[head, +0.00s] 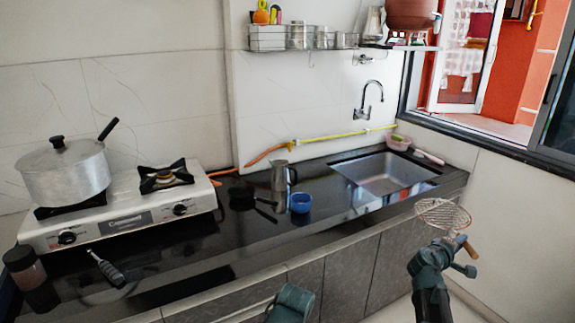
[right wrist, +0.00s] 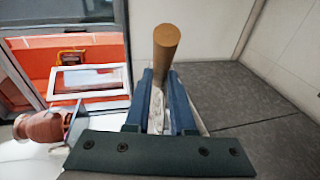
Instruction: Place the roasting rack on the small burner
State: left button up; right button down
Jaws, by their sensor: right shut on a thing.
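The roasting rack (head: 443,212), a round wire mesh with a wooden handle, is in my right gripper (head: 456,256) at the right of the head view, in front of the counter and above the floor.
A lidded pot (head: 64,170) stands on the left burner, its handle pointing toward the small burner. A steel jug (head: 282,175), a blue cup (head: 300,203) and a small dark pan (head: 243,197) stand between stove and sink (head: 385,178).

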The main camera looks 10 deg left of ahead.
aim_at(168, 184)
jog(key=k+u, duration=0.2)
jog(key=u, duration=0.3)
jog(key=k+j+u, duration=0.1)
jog(key=u, duration=0.4)
jog(key=k, duration=0.05)
